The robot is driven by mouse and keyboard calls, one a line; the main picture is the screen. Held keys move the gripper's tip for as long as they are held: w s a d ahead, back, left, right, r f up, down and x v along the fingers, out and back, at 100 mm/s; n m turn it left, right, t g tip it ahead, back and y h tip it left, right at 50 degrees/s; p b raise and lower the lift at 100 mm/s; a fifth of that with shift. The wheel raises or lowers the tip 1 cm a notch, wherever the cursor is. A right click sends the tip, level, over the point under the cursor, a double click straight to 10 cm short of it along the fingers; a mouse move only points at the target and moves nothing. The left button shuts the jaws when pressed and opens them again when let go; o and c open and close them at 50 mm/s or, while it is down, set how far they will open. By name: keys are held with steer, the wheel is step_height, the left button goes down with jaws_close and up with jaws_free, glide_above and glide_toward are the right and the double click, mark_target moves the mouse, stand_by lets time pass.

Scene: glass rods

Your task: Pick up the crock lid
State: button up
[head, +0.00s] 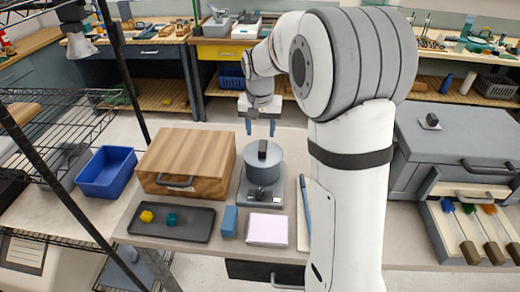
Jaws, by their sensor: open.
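A grey round crock (263,169) stands on a small dark scale-like base on the bench. Its flat grey crock lid (250,153) sits on top, with an upright black knob (262,150) in the middle. My gripper (260,127) has two blue fingertips pointing down. It is open and empty, and shows just above and behind the knob in the picture, apart from it. How far above the lid it is I cannot tell from this one view.
A wooden box (187,155) stands close left of the crock. In front lie a dark tray (190,228), a blue block (229,221) and a pink pad (267,228). A blue bin (106,172) and wire shelving are left. A large grey case (455,150) is right.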

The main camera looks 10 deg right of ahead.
mark_target(263, 145)
steer(key=f, duration=0.2)
steer(key=w+f+p, duration=0.1)
steer(key=f, duration=0.1)
steer(key=d+f, duration=0.1)
steer(key=f, duration=0.1)
steer(key=shift+w+f, duration=0.15)
steer(key=shift+f, duration=0.2)
steer(key=shift+c, duration=0.6)
jaws_close()
